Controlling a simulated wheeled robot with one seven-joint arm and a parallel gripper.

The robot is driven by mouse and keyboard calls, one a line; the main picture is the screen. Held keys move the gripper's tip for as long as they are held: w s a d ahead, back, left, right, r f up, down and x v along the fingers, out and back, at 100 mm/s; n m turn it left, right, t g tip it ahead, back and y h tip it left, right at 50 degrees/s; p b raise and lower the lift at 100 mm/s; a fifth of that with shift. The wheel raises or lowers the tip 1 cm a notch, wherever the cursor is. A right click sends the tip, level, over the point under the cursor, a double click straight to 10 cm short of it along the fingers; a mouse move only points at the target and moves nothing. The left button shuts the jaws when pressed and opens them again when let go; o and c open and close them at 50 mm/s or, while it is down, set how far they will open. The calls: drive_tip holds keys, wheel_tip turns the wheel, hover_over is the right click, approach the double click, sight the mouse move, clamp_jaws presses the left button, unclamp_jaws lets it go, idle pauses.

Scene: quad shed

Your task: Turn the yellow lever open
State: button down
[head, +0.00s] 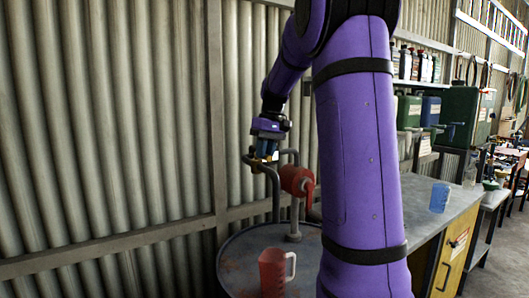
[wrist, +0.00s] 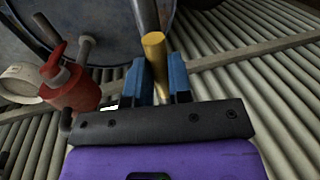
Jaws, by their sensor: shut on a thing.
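The yellow lever (wrist: 154,48) shows in the wrist view as a short rounded bar standing between my two blue fingers. My gripper (wrist: 162,80) is shut on it, with one finger on each side. A grey pipe (wrist: 147,15) runs just past the lever's tip. In the head view my gripper (head: 264,153) is at the grey pipework above a drum, and the lever is mostly hidden there, with only a small orange-yellow patch at the fingers.
A red pump body (head: 296,179) is right beside my gripper; it also shows in the wrist view (wrist: 72,90). A red jug (head: 272,272) stands on the drum top (head: 235,260). A corrugated wall (head: 110,120) is close behind. A blue cup (head: 439,197) stands on the bench at right.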

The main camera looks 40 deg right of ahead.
drive_tip(key=shift+r, duration=0.1)
drive_tip(key=c, duration=1)
unclamp_jaws()
drive_tip(key=shift+c, duration=0.2)
wheel_tip(320, 180, up, 10)
drive_tip(key=d, duration=0.2)
drive_tip(key=shift+s+r, duration=0.25)
